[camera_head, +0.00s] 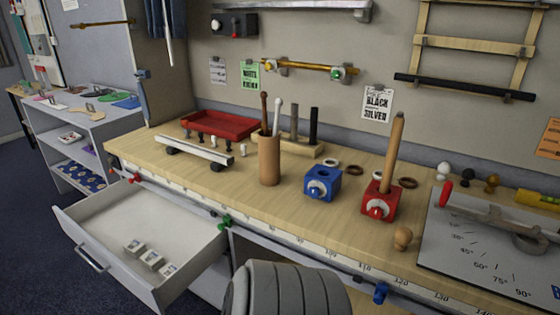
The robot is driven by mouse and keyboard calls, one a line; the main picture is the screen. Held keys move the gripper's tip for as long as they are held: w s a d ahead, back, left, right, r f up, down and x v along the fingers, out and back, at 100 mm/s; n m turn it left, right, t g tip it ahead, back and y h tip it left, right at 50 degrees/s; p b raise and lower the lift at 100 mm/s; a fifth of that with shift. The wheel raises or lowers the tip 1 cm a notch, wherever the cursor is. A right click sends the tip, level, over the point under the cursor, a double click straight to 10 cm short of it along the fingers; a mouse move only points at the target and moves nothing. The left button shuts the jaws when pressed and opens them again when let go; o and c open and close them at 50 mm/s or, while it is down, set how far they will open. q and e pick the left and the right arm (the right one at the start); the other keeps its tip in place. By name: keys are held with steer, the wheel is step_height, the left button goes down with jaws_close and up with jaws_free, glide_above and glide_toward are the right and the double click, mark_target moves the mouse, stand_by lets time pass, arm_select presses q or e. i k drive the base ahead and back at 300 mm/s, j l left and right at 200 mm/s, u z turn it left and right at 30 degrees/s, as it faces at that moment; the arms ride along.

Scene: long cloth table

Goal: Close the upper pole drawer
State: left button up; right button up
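A white drawer (115,230) stands pulled out from under the left part of the wooden bench, toward the lower left. Its front panel carries a metal bar handle (90,258). Inside lie 3 small pale blocks (150,259) near the front right; the rest of its floor is bare. I cannot tell from this view whether it is the upper of several drawers. Neither of my grippers is in view.
The bench (235,205) holds a red tray (218,124), a brown cup (269,160) with sticks, a blue block (322,184) and a red block (380,200) with a pole. Coloured clamps sit along its front edge. A grey shelf (85,125) stands left; open floor lies left of the drawer.

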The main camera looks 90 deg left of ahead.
mark_target(100, 223)
steer(key=u, duration=3.8)
